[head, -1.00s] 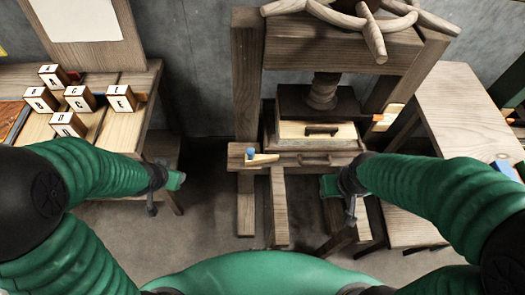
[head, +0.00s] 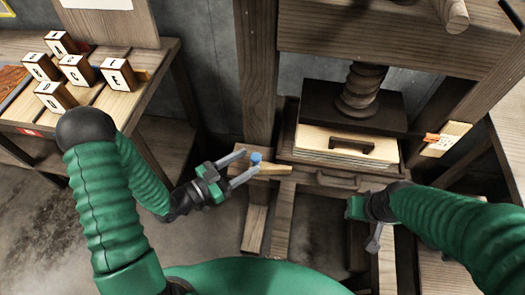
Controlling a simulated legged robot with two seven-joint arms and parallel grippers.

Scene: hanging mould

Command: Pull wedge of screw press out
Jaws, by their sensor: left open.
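The wooden screw press (head: 258,75) stands ahead, with its dark screw (head: 362,90) coming down on a dark plate. The wedge (head: 273,169) is a small light wooden piece with a blue knob (head: 256,159) at its left end, on the front left of the press. My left gripper (head: 242,167) is open, its two fingers pointing right towards the knob, one on its far side and one on its near side. I cannot tell whether they touch it. My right gripper (head: 364,222) is in front of the press at the right; its fingers are not clear.
A pale board with a dark handle (head: 350,144) lies under the press plate. A table (head: 125,100) with several lettered blocks (head: 77,70) stands at the left. A tag with orange (head: 445,139) is on the press's right side. Open floor lies between table and press.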

